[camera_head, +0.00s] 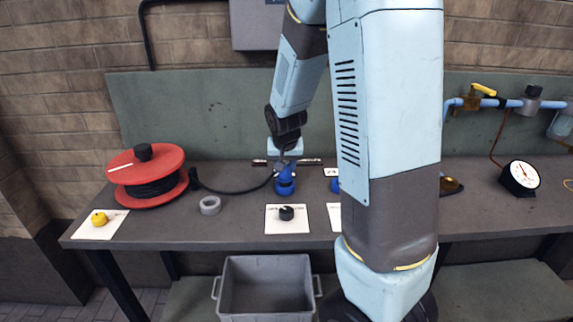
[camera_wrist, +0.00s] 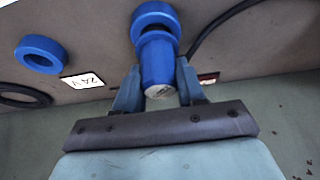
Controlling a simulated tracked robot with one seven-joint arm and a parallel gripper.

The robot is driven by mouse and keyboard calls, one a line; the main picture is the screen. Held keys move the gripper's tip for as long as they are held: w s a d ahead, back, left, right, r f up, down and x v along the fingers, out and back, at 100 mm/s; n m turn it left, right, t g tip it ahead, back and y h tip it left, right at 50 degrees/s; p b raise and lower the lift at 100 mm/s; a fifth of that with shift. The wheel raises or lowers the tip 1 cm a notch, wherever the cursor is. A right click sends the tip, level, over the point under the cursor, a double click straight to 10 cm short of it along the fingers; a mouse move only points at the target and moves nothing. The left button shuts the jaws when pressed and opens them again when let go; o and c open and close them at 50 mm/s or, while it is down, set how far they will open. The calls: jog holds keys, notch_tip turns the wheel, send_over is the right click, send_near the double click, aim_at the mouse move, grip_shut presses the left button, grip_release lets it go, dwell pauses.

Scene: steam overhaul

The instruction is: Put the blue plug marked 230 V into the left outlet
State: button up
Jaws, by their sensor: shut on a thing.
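My gripper (camera_wrist: 155,95) is shut on a blue plug (camera_wrist: 158,62), with one finger on each side of it. The plug has a pale end face near my palm; its marking is too small to read. Just beyond it is a blue ring (camera_wrist: 153,14), the outlet on the bench; I cannot tell whether the plug is above it or partly in it. In the head view my gripper (camera_head: 286,165) and the plug (camera_head: 286,173) are over the bench. A second blue ring outlet (camera_wrist: 40,54) lies beside a 24 V label (camera_wrist: 83,80); my arm partly hides it in the head view.
A red cable reel (camera_head: 146,172) stands at left, with a black cable (camera_head: 232,191) running towards the plug. A yellow plug (camera_head: 99,218), a grey ring (camera_head: 210,205) and a black plug (camera_head: 286,213) lie in front. A gauge (camera_head: 521,176) and pipes are at right. A grey crate (camera_head: 266,285) stands below.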

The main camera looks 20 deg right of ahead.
jog(key=shift+f, duration=0.95)
jog(key=o, duration=1.2)
jog(key=v, duration=1.2)
jog(key=s+a+r+n, duration=0.1)
jog(key=s+r, duration=0.2)
jog(key=s, duration=0.4)
jog(key=s+a+r+n+t+y, duration=0.1)
jog(key=s+r, duration=0.3)
jog(key=s, duration=0.3)
jog(key=s+a+r+n, duration=0.1)
jog(key=s+r+n, duration=0.1)
jog(key=s+r, duration=0.2)
jog(key=shift+s+y, duration=0.3)
jog(key=shift+s, duration=1.6)
